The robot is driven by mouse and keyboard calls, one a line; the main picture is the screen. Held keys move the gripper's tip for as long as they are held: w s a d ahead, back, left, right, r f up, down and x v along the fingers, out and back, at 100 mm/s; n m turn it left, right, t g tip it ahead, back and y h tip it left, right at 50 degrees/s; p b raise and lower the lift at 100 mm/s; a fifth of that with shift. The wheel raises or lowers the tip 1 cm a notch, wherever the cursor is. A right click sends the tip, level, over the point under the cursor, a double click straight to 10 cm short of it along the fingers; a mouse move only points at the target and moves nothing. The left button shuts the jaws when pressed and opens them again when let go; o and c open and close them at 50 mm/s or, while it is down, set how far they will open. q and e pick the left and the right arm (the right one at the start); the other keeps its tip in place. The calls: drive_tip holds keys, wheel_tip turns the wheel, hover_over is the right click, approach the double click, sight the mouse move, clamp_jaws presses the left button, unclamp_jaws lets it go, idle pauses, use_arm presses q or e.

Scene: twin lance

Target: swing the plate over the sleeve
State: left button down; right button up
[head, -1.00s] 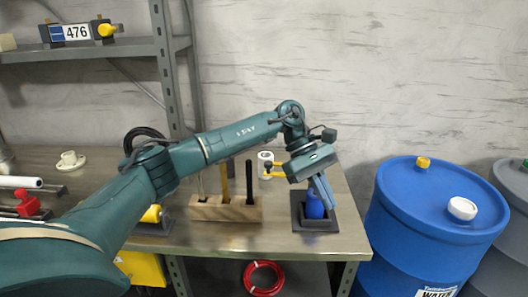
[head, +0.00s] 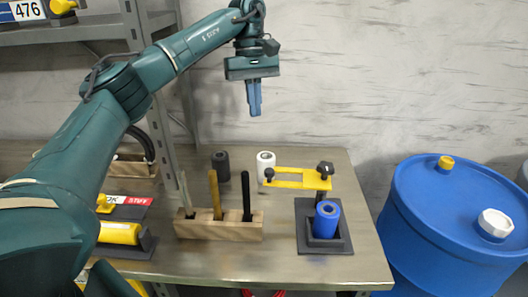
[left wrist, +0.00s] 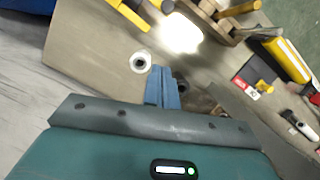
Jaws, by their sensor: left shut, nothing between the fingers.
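A yellow plate (head: 290,184) extends left from a dark post with a black knob (head: 325,168); a smaller black knob is at its left end. It also shows at the top of the left wrist view (left wrist: 132,14). A blue sleeve (head: 327,222) stands upright in a grey square holder (head: 339,247), in front of the post; the plate is not above it. A white sleeve (head: 265,160) stands behind the plate's left end. My left gripper (head: 254,110) is shut and empty, fingers downward, raised behind and above the plate. My right gripper is out of view.
A dark cylinder (head: 220,165) stands left of the white sleeve. A wooden block (head: 228,228) with upright tools stands left of the holder. A blue barrel (head: 440,225) stands right of the bench. The bench's back right corner is clear.

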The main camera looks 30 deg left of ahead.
use_arm(q)
drive_tip(key=s+d+f+p, duration=0.1)
drive_tip(key=s+d+f, duration=0.3)
drive_tip(key=f, duration=0.5)
drive_tip(key=shift+d+f, duration=0.35)
drive_tip(key=shift+d, duration=0.2)
